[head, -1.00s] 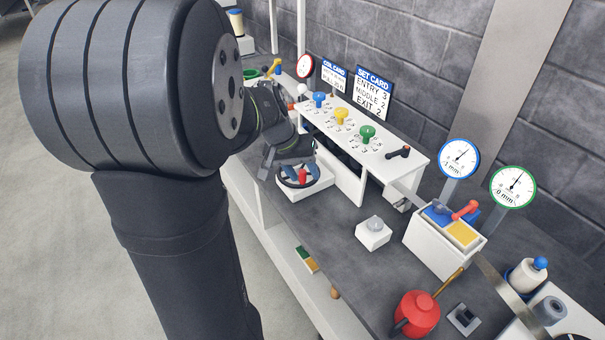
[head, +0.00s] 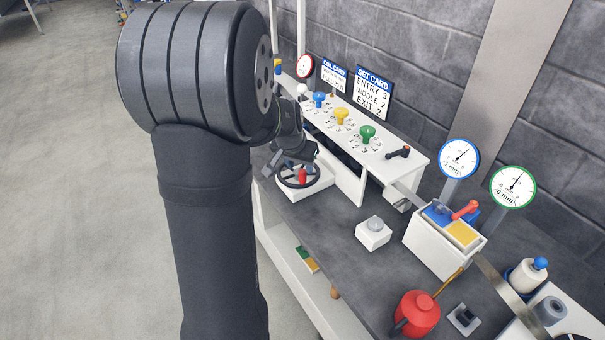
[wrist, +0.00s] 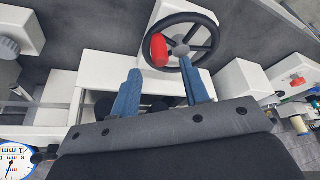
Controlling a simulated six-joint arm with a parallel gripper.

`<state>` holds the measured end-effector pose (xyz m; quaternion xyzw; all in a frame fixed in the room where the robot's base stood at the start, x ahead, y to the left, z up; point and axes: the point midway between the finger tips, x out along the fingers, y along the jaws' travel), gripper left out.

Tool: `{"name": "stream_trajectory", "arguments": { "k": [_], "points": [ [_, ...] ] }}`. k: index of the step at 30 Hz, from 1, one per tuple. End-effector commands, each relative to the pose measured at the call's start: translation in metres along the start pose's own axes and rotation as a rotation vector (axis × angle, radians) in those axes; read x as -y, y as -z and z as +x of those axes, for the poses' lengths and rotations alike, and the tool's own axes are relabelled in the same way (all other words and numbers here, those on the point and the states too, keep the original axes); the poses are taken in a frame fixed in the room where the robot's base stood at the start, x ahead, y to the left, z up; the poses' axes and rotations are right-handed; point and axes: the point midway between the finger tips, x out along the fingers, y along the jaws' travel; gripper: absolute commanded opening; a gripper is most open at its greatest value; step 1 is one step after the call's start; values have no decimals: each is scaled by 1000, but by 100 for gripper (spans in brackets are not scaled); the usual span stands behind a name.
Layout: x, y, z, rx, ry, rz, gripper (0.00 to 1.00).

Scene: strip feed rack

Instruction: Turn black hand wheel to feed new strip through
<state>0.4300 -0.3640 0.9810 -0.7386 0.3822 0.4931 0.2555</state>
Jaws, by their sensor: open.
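The black hand wheel (head: 299,175) with its red knob (head: 302,176) sits on a white block at the front of the bench. In the wrist view the wheel (wrist: 212,30) lies just beyond my fingertips, with its red knob (wrist: 159,50) at the rim's left side. My gripper (wrist: 165,75) is open, with two blue fingers spread apart; the right finger is near the wheel's hub and rim, and I cannot tell whether it touches. In the head view my gripper (head: 288,168) is over the wheel and hides part of it. The metal strip (head: 502,286) shows at the right.
A white rack (head: 400,169) with blue, yellow and green knobs stands behind the wheel. A white block with a grey knob (head: 373,233), a red oil can (head: 416,313) and dial gauges (head: 459,159) stand to the right. The bench top (head: 335,225) between is clear.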

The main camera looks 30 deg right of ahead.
Motion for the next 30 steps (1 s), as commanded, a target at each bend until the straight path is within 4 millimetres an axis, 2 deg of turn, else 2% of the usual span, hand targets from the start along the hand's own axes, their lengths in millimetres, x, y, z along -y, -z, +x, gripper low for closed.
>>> {"name": "stream_trajectory", "arguments": {
  "k": [3, 9, 15, 23, 30],
  "points": [
    [0, 0, 23, 3, -2, -1, 42],
    [0, -1, 48, 2, -2, -1, 42],
    [0, 0, 58, 0, -1, 0, 42],
    [0, 0, 58, 0, -1, 0, 42],
    [0, 0, 58, 0, -1, -1, 0]
  ]
}}
